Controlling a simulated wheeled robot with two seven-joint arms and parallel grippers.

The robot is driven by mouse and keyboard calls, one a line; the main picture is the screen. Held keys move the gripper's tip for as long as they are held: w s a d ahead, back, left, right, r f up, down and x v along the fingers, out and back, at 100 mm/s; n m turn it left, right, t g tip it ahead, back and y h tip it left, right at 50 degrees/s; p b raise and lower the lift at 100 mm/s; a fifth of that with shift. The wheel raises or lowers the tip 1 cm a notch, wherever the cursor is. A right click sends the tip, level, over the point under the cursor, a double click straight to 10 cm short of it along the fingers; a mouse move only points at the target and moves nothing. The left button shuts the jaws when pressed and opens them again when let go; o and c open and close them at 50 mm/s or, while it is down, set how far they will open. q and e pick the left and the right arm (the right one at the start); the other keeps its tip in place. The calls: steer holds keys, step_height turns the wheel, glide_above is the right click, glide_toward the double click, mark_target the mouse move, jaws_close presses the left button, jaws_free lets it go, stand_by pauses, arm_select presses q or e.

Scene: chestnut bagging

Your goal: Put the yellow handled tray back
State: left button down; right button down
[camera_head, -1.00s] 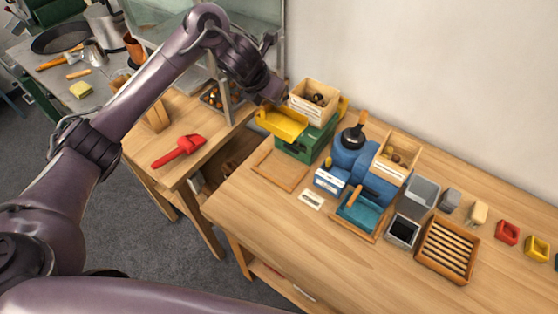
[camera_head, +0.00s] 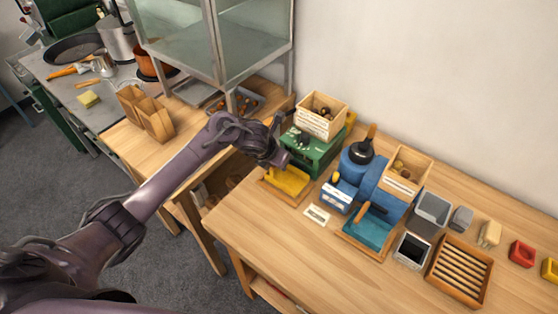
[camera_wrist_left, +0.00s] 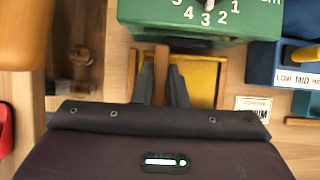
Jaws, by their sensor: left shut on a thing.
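The yellow tray (camera_head: 290,181) is low in front of the green machine (camera_head: 318,150), within the outline of a shallow wooden frame (camera_head: 291,204) on the table. I cannot tell whether it fully rests there. My left gripper (camera_head: 277,160) is at the tray's handle. In the left wrist view, its fingers (camera_wrist_left: 160,90) are shut on the brown handle (camera_wrist_left: 160,70), and part of the yellow tray (camera_wrist_left: 207,78) shows to the right, below the numbered green machine (camera_wrist_left: 205,18). My right gripper is not in view.
A blue machine (camera_head: 357,175) stands to the right, with a teal tray (camera_head: 368,232) in front of it. A crate (camera_head: 321,118) sits on the green machine. A slatted wooden tray (camera_head: 460,270) lies farther right. The table's front-left area (camera_head: 260,230) is clear.

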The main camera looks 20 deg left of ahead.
arm_select(q)
steer(key=shift+f, duration=0.35)
steer(key=shift+f, duration=0.1)
steer(key=c, duration=1.5)
jaws_free()
steer(key=shift+o, duration=0.2)
